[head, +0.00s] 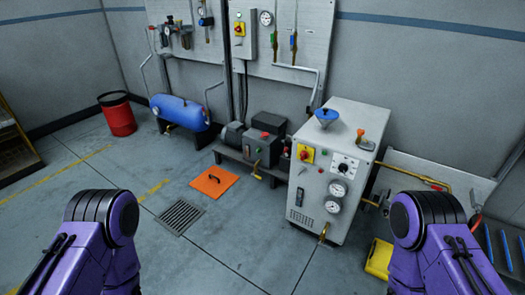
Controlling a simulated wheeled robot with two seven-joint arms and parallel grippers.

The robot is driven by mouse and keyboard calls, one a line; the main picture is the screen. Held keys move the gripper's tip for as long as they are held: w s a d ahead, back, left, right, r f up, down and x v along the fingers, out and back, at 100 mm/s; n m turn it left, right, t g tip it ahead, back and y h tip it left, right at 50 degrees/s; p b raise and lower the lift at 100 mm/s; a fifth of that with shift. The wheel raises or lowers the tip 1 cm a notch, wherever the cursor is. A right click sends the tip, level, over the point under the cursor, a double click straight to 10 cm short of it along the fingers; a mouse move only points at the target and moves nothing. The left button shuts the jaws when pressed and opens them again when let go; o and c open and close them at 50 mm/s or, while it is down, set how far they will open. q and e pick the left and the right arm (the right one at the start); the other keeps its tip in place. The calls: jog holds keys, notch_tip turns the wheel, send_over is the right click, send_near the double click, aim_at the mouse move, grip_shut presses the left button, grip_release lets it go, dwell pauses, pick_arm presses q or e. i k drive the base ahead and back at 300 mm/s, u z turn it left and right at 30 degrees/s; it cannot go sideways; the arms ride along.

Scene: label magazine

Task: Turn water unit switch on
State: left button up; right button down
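A pale grey cabinet unit (315,205) stands against the back wall, right of centre. A red rotary switch on a yellow plate (306,154) sits at the upper left of its front; its exact setting is too small to tell. Beside it are a round dial (344,166) and two gauges below (338,190). A blue funnel (326,115) and an orange-topped fitting (360,135) are on top. I cannot read any label that names the water unit. Only purple links of my two arms show at the lower left and lower right; neither gripper is in view.
A similar red-and-yellow switch (240,30) is on a wall box. A pump set (258,142) stands left of the cabinet, with an orange floor plate (214,181) and floor grate (180,217) in front. A yellow case (379,259) lies at right.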

aim_at(304, 155)
jog(key=u, duration=0.25)
jog(key=i, duration=0.55)
jog(key=z, duration=0.55)
jog(key=i, duration=0.55)
jog(key=z, duration=0.7)
